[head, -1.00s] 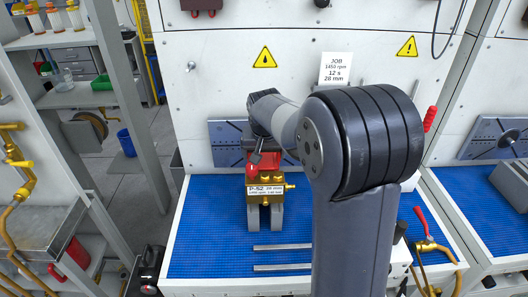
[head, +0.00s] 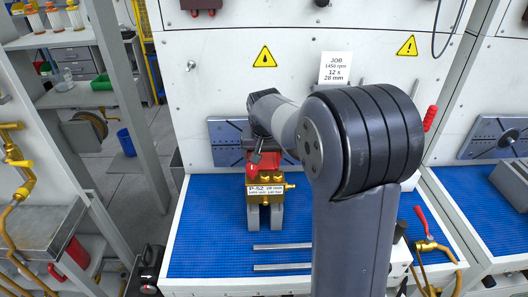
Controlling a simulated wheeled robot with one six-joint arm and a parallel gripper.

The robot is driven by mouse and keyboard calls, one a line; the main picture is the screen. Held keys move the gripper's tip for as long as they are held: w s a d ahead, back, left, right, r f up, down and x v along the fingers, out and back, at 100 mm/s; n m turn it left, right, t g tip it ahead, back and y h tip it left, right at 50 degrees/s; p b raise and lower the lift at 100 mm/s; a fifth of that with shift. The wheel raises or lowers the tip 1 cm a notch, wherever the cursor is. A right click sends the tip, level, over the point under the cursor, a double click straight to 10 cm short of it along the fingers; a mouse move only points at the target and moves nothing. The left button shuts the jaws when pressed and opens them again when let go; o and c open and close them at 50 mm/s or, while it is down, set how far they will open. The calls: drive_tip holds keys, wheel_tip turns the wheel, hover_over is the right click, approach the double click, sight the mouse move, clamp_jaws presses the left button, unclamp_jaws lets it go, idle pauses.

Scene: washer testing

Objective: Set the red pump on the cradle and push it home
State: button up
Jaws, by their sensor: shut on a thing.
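The red pump (head: 253,160) is at the centre left of the bench. A brass block (head: 283,188) with a white P-52 label is just below its red part. Two grey upright pieces (head: 253,218) show under the block, over the blue mat; I cannot tell whether they are the cradle. My gripper (head: 264,157) is at the red part, below my wrist and mostly hidden by it. It is shut on the pump. The contact between pump and support is not clear.
A grey-blue plate (head: 225,133) is on the white wall behind the pump. Two metal bars (head: 284,246) lie on the blue mat (head: 205,235) in front. A red-handled valve (head: 424,225) is at the right. The mat's left side is clear.

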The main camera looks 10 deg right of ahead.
drive_tip(key=shift+w+f+b, duration=0.1)
drive_tip(key=shift+f+b, duration=0.3)
drive_tip(key=shift+b, duration=0.1)
idle(0.8)
drive_tip(key=shift+w+d+p, duration=0.2)
drive_tip(key=shift+w+p, duration=0.25)
drive_tip(key=shift+w, duration=0.5)
drive_tip(key=shift+w+d+p, duration=0.2)
drive_tip(key=shift+w+p, duration=0.2)
drive_tip(key=shift+w, duration=0.5)
idle(0.4)
drive_tip(key=o, duration=1.4)
drive_tip(key=shift+s, duration=0.1)
drive_tip(key=shift+c, duration=0.2)
drive_tip(key=shift+o, duration=0.6)
drive_tip(key=shift+s, duration=0.1)
drive_tip(key=shift+f, duration=0.45)
drive_tip(key=b+v, duration=0.2)
drive_tip(key=v, duration=0.9)
drive_tip(key=shift+a+r, duration=0.1)
drive_tip(key=shift+r, duration=0.1)
